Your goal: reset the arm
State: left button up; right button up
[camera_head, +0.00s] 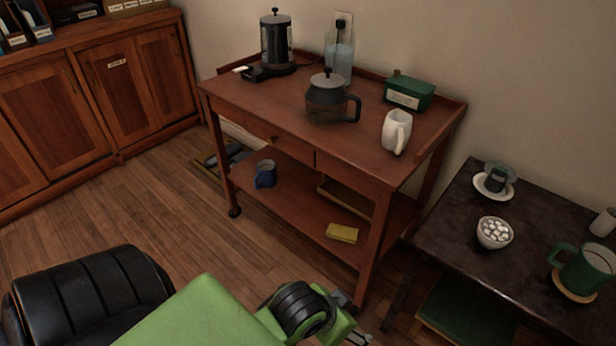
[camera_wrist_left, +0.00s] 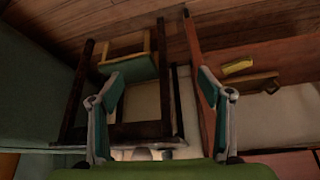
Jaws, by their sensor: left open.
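My left arm (camera_head: 190,315), with green and black links, comes in from the left along the bottom of the head view. It ends in front of the wooden cart, near its front leg. Only small grey parts of my left gripper show there, at the bottom edge. In the left wrist view my left gripper (camera_wrist_left: 160,98) has its two fingers wide apart, with nothing between them close by. Past the fingers are dark table legs and a small stool. My right arm and gripper are not in view.
A wooden cart (camera_head: 290,170) holds a glass kettle (camera_head: 326,98), a white mug (camera_head: 397,132) and a green box (camera_head: 409,91). Its lower shelf has a blue mug (camera_head: 265,174) and a yellow sponge (camera_head: 342,233). A dark table (camera_head: 455,225) stands at right. Floor at left is clear.

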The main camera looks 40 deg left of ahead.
pick_arm(q)
jog(key=s+a+f+g+y, duration=0.1)
jog(key=s+a+g, duration=0.1)
jog(key=s, duration=0.7)
jog(key=shift+a+f, duration=0.15)
jog(key=shift+a, duration=0.65)
